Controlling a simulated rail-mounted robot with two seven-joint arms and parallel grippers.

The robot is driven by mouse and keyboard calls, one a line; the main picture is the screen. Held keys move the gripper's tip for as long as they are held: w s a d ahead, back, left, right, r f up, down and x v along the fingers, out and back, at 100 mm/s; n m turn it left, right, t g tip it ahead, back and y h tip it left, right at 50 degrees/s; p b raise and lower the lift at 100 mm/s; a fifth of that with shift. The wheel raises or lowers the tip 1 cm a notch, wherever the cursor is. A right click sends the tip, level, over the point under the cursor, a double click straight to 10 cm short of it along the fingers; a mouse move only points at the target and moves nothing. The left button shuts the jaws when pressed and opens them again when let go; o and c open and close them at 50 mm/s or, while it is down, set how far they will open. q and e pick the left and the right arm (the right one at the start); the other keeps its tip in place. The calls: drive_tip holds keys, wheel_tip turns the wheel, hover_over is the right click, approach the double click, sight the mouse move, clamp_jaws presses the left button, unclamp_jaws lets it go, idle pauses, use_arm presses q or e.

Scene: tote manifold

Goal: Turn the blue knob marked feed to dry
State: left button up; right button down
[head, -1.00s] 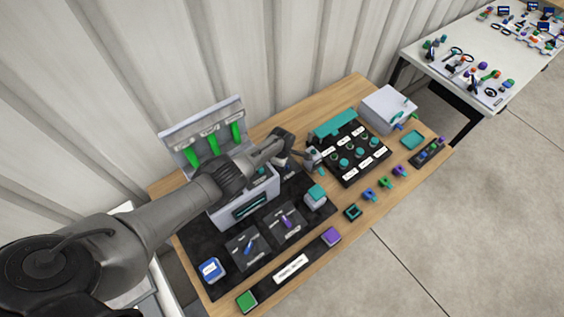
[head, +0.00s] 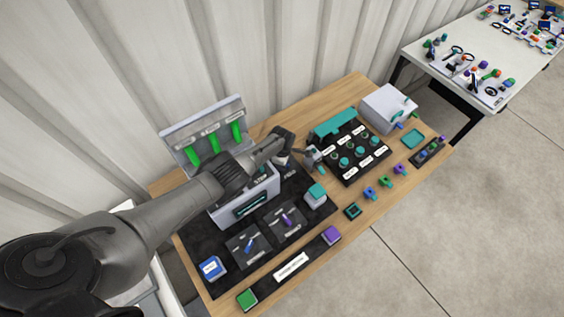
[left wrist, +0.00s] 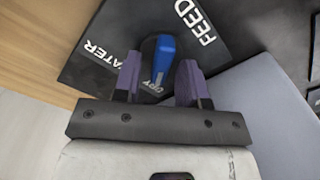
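The blue feed knob (left wrist: 163,60) sits on a dark panel (left wrist: 95,78) lettered FEED in the left wrist view. A second word, partly cut off, appears to read WATER. The knob's bar points down the picture, toward a small label that looks like DRY. My left gripper (left wrist: 160,78) is over the panel with one finger on each side of the knob. Gaps show between the fingers and the knob, so it is open. In the head view my left gripper (head: 283,161) is behind the grey box, and the knob is hidden there. My right gripper is not in view.
A black panel with teal knobs (head: 345,162) lies to the right. Several small coloured pieces line the table's front. A white table (head: 455,65) stands beyond.

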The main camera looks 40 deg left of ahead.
use_arm(q)
drive_tip(key=shift+r+p, duration=0.55)
wheel_tip(320, 180, up, 13)
drive_tip(key=p, duration=0.8)
drive_tip(key=shift+f, duration=0.2)
